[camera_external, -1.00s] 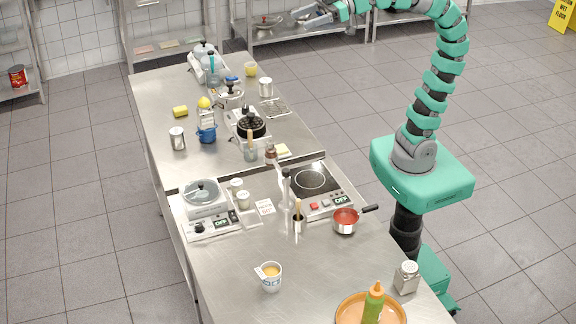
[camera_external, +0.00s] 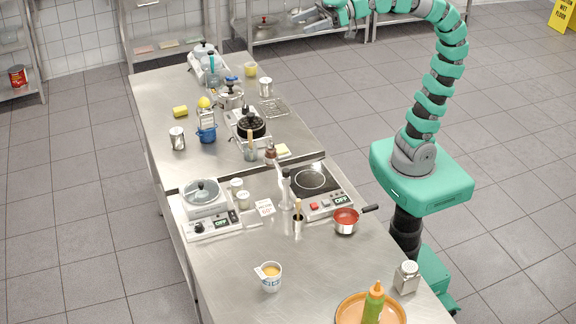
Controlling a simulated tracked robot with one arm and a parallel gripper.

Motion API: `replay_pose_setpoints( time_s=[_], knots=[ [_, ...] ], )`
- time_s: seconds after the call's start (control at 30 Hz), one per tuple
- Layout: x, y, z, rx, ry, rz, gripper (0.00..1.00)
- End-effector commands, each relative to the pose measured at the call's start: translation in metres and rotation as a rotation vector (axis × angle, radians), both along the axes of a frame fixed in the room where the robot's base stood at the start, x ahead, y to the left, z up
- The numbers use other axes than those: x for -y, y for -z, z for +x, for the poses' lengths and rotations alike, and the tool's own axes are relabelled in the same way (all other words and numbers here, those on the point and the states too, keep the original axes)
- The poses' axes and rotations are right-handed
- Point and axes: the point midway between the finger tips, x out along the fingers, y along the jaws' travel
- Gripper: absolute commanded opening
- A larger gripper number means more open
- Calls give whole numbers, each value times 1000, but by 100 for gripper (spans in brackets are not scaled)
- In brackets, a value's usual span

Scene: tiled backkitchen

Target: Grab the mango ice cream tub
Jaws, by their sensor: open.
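My gripper (camera_external: 306,17) is at the top of the view, high up and far from the tub, near the back shelves. It is open, and nothing shows between its fingers. My arm arches over from the right side of the counter.
A red pot (camera_external: 345,221), an induction hob (camera_external: 312,181), a salt shaker (camera_external: 407,277) and an orange tray (camera_external: 352,309) with a green bottle (camera_external: 373,302) stand near the tub. The counter (camera_external: 225,270) around the tub is clear.

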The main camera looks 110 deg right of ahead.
Motion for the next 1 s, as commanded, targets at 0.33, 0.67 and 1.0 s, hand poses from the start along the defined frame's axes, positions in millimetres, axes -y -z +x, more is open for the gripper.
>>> replay_pose_setpoints(
  time_s=[0.33, 0.67, 1.0],
  knots=[
    [0, 0, 0, 0, 0, 0, 66],
    [0, 0, 0, 0, 0, 0, 76],
    [-45, 80, 67, -40, -57, 0, 76]
  ],
)
